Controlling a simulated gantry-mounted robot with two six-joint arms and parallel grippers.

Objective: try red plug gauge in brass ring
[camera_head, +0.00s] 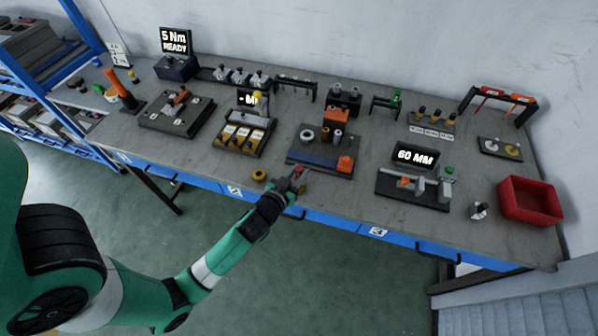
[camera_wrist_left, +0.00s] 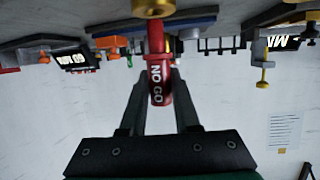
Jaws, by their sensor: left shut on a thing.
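My left gripper (camera_head: 293,184) is at the front edge of the bench, in front of the blue-topped fixture. In the left wrist view its two fingers (camera_wrist_left: 158,95) are shut on the red plug gauge (camera_wrist_left: 158,80), marked NO GO. The gauge's narrower red end points away from the palm. A brass ring (camera_wrist_left: 153,7) is cut off by the top edge there, at the gauge's far end; I cannot tell whether they touch. In the head view a brass ring (camera_head: 259,175) lies on the bench left of the gripper. My right gripper is in neither view.
A fixture with an orange block (camera_head: 345,165) stands behind and right of the gripper. A tray with yellow parts (camera_head: 240,138) is behind and left. A 60 MM display (camera_head: 416,156) and a red bin (camera_head: 530,200) are farther right.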

